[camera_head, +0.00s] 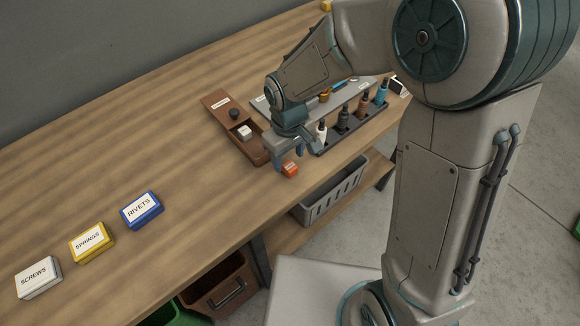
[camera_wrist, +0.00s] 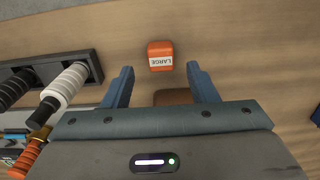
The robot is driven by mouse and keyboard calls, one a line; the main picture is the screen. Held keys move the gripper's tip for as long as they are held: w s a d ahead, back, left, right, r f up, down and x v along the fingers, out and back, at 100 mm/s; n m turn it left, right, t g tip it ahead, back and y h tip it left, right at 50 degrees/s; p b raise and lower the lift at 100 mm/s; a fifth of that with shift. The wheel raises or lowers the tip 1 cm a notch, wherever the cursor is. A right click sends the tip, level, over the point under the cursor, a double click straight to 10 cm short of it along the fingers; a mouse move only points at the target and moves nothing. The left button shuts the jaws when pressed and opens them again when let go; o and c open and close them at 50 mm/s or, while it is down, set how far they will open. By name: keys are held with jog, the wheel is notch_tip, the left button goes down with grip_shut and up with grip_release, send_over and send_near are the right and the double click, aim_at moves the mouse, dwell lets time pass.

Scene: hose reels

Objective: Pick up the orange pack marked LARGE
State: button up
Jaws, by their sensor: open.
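The orange pack (camera_wrist: 160,56) has a white label reading LARGE in the wrist view. It also shows in the head view (camera_head: 290,169), lying near the front edge of the wooden table, with its label too small to read there. My gripper (camera_wrist: 158,70) is open and empty, its two blue fingers apart. The pack lies just beyond the fingertips, in line with the gap between them. In the head view my gripper (camera_head: 287,160) is close above and behind the pack. I cannot tell the exact height between them.
A brown box (camera_head: 225,107) with a small white pack stands left of my gripper. A dark rack (camera_head: 335,137) of several bottle-like tools stands close on the right. White (camera_head: 38,278), yellow (camera_head: 92,242) and blue (camera_head: 142,210) packs lie farther left. A grey basket (camera_head: 335,195) is below the table edge.

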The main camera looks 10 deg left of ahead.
aim_at(288, 164)
jog(key=shift+f, duration=1.65)
jog(key=c, duration=1)
jog(key=shift+c, duration=0.2)
jog(key=shift+r, duration=0.15)
